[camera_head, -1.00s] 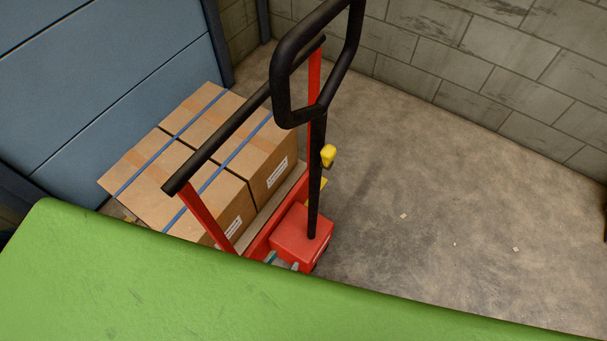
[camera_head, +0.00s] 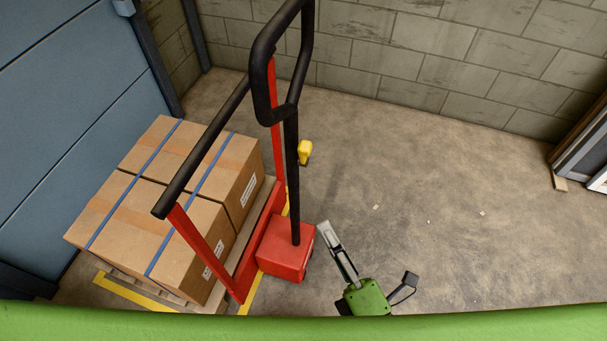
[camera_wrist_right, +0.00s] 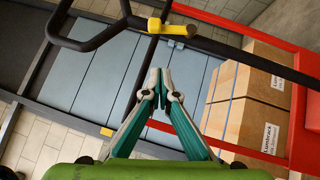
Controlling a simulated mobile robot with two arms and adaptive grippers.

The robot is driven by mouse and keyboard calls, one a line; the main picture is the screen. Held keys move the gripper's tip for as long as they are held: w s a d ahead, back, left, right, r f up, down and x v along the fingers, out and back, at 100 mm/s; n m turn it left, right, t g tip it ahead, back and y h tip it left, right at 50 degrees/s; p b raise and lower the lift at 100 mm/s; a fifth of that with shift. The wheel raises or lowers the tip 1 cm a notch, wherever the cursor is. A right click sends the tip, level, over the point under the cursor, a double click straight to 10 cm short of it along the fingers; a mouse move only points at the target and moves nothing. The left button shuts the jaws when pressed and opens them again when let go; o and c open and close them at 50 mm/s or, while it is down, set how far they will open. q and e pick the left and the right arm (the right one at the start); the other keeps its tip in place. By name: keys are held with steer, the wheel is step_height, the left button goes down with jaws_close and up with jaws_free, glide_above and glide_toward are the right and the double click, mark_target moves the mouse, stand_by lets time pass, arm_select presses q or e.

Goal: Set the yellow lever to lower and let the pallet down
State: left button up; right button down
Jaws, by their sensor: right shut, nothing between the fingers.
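The yellow lever (camera_head: 305,152) sits on the black handle shaft (camera_head: 292,185) of a red pallet truck (camera_head: 286,247). In the right wrist view the lever (camera_wrist_right: 172,27) is beyond my fingertips, near the top. My right gripper (camera_head: 326,230) is to the right of the truck's red base, and apart from the lever. In the wrist view its fingertips (camera_wrist_right: 160,78) meet with nothing between them. The pallet (camera_head: 180,297) carries several strapped cardboard boxes (camera_head: 175,195); boxes and truck hide most of it. My left gripper is out of view.
Yellow floor lines (camera_head: 132,294) run around the pallet. A blue panelled wall (camera_head: 70,110) stands at left and a block wall (camera_head: 430,50) behind. Dark framed panels (camera_head: 588,150) lean at the right.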

steer(key=r, duration=0.1)
steer(key=p, duration=0.2)
glide_toward(301, 154)
steer(key=w+a, duration=0.2)
steer(key=a, duration=0.2)
steer(key=shift+w+d+r+p, duration=0.1)
steer(key=shift+w+d+p, duration=0.15)
steer(key=shift+w, duration=0.3)
steer(key=shift+w+d+r+p, duration=0.15)
steer(key=shift+w+d+p, duration=0.05)
steer(key=shift+w, duration=0.3)
steer(key=shift+w+d+r+p, duration=0.1)
steer(key=shift+w+d+p, duration=0.15)
steer(key=shift+w, duration=0.3)
